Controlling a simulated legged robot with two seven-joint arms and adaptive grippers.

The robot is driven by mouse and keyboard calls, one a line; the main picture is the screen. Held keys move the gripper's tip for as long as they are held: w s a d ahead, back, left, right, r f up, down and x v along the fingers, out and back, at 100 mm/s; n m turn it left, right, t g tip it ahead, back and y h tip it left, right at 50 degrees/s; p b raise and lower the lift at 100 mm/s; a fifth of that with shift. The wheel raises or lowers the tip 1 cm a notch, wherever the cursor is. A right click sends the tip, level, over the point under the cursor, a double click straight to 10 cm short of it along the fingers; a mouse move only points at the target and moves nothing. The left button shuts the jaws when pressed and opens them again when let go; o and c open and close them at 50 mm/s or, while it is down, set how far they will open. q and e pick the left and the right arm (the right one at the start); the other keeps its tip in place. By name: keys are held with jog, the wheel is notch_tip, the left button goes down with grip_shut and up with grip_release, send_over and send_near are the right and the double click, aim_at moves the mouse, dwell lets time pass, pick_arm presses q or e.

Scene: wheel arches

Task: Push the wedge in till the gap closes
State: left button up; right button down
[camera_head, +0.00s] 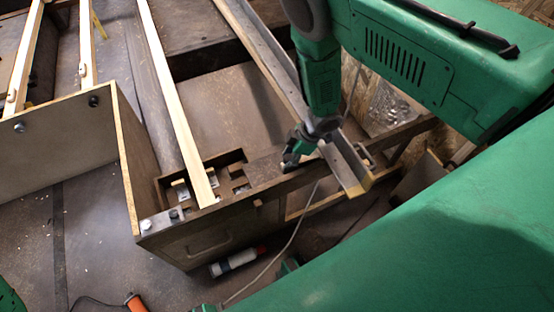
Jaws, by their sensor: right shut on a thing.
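My right gripper (292,158) reaches down from the upper right and has its green fingers at the top edge of the dark wooden frame (225,205). It is shut on a small piece, which I take for the wedge; the fingers hide nearly all of it, so its shape and tilt cannot be told. The gap cannot be made out clearly at this spot. My left gripper is not in view.
A pale wooden strip (172,95) slants across the frame's slotted corner. An orange-handled tool (135,302) is at the bottom left.

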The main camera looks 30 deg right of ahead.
jog(key=shift+d, duration=0.4)
jog(key=c, duration=1.2)
grip_release()
jog(key=shift+a, duration=0.1)
jog(key=shift+r, duration=0.1)
jog(key=shift+r, duration=0.35)
notch_tip(320, 180, up, 9)
